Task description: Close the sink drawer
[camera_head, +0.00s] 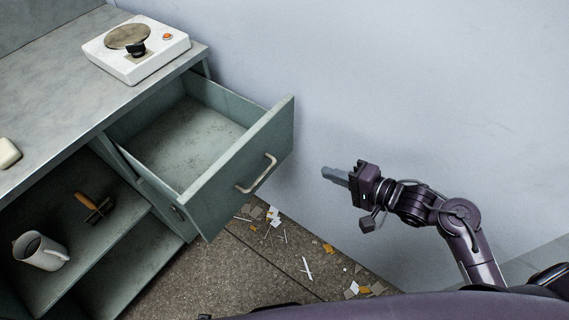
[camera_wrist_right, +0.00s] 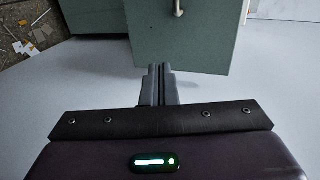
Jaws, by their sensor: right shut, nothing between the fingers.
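The drawer (camera_head: 262,150) is green-grey and stands pulled out from the cabinet under the counter, and its inside looks empty. A pale bar handle (camera_head: 257,174) is on its front panel. My right gripper (camera_head: 326,172) is shut and empty, to the right of the drawer front and apart from it in the head view. In the right wrist view the shut fingers (camera_wrist_right: 157,72) point toward the lower edge of the drawer front (camera_wrist_right: 195,40), with the handle (camera_wrist_right: 178,8) at the top. I cannot tell there whether they touch. My left gripper is not in view.
A white hot plate (camera_head: 115,58) sits on the counter (camera_head: 60,95). A mug (camera_head: 38,252) and a wooden-handled brush (camera_head: 92,207) are on the open shelf. Litter (camera_head: 273,215) lies on the floor. A pale wall stands behind my right arm.

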